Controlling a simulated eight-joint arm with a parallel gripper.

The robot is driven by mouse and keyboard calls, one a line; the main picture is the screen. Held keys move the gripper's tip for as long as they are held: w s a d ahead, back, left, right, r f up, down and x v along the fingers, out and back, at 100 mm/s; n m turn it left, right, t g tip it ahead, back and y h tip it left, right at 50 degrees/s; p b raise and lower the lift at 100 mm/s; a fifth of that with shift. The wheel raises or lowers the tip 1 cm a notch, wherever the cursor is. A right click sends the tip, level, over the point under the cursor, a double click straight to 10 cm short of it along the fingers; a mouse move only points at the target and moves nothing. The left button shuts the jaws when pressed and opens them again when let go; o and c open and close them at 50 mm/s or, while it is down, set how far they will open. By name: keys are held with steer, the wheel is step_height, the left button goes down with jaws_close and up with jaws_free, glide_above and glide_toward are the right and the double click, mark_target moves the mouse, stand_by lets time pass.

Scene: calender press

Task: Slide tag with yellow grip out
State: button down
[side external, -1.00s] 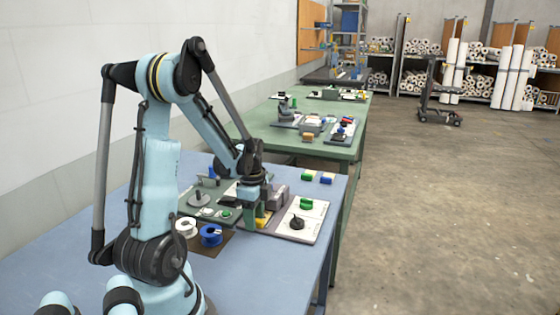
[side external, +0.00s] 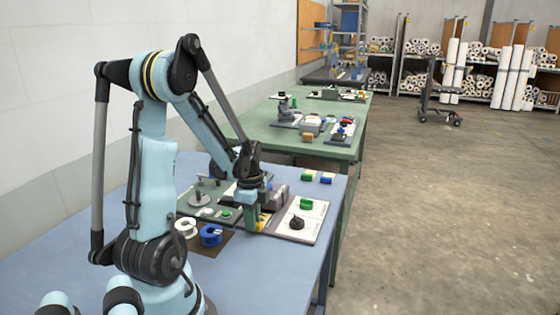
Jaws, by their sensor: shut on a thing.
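The tag's yellow grip (side external: 263,221) shows low at the front of the work panel, just right of my gripper's fingers. My gripper (side external: 251,222) points down at it and is shut on it. The fingers and the gripper body hide part of the grip and most of the tag, so I cannot tell how far the tag sits in its holder.
A white plate (side external: 312,227) with a green knob (side external: 306,204) and a black knob (side external: 297,222) lies to the right.

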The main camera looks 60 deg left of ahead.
steer(key=c, duration=1)
jaws_free()
steer(key=shift+r, duration=0.15)
step_height(320, 180, up, 12)
steer(key=shift+f, duration=0.1)
steer(key=w+d+n+t, duration=0.1)
steer(key=d+n+t, duration=0.1)
steer(key=d, duration=0.5)
steer(key=w+d+n+t, duration=0.2)
steer(key=d+n, duration=0.2)
steer(key=d, duration=0.4)
steer(key=w+d+n+t, duration=0.2)
steer(key=d+t, duration=0.1)
steer(key=d, duration=0.5)
steer(key=shift+w+d+n, duration=0.15)
steer(key=shift+w+n, duration=0.1)
steer(key=shift+n, duration=0.15)
